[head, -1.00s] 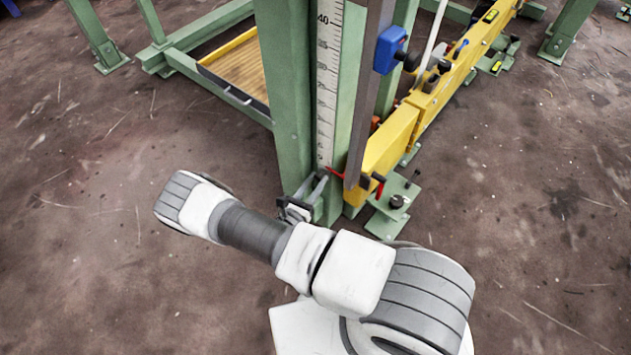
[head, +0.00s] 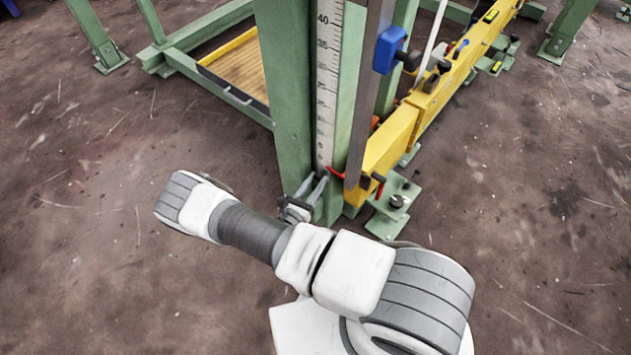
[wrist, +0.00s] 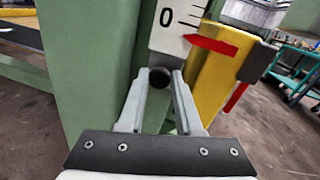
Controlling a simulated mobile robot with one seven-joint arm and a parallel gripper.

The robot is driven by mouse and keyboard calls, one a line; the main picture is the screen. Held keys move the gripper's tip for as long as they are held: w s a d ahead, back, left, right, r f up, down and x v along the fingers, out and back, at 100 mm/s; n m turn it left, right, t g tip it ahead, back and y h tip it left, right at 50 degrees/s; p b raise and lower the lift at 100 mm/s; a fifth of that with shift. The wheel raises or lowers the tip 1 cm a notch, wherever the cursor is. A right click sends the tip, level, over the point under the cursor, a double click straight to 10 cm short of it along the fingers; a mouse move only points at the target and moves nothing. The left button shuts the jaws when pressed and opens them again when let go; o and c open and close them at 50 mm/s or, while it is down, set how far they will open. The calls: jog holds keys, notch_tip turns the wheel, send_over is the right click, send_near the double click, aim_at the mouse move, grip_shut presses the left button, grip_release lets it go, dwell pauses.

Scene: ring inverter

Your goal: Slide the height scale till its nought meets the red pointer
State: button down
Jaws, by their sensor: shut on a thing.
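The white height scale (head: 327,85) stands upright on the green post in the head view. Its lower end (wrist: 170,42) shows in the wrist view, with the nought and black tick marks. The red pointer (head: 337,173) juts in from the right; in the wrist view the red pointer (wrist: 213,45) has its tip just below the nought's tick, a small gap apart. My gripper (head: 317,183) is at the scale's foot. In the wrist view my gripper (wrist: 160,82) is shut on a dark round knob (wrist: 160,76) below the scale's end.
A green foot plate (head: 386,218) stands low on the right. The brown floor (head: 90,260) is clear to the left.

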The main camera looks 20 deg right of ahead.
dwell(0.4)
jog(key=shift+f+b, duration=0.5)
jog(key=shift+f, duration=0.15)
jog(key=c, duration=0.6)
grip_release()
jog(key=p+v, duration=0.3)
jog(key=v, duration=1.4)
jog(key=shift+s+a, duration=0.2)
jog(key=shift+w+r, duration=0.1)
jog(key=shift+r, duration=0.1)
